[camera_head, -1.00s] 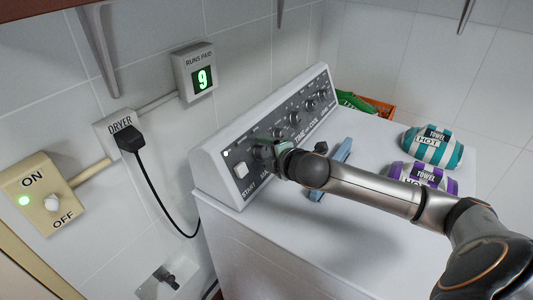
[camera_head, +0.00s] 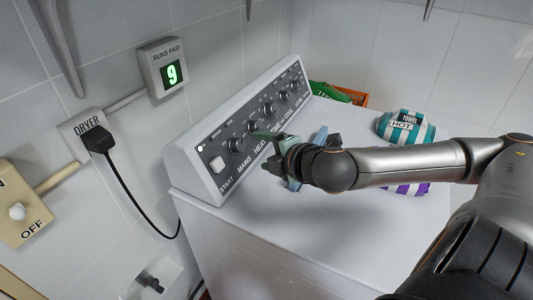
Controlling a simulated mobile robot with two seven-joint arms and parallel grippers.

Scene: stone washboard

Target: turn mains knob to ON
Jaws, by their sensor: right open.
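The mains knob (camera_head: 236,145) is a dark round knob on the sloped grey control panel (camera_head: 254,122) of the white dryer, above the label MAINS. It is in plain view, but the knob's setting is too small to read. My right gripper (camera_head: 272,150) is open and stands in front of the panel, to the right of the mains knob and apart from it. It partly covers the panel near the HEAT label. My left gripper is not in view.
A white START button (camera_head: 217,164) sits left of the mains knob. More knobs run up the panel. A blue object (camera_head: 320,137), a teal towel roll (camera_head: 405,128) and a purple one (camera_head: 405,189) lie on the dryer top. A wall switch (camera_head: 17,211) and a plug (camera_head: 97,140) are at left.

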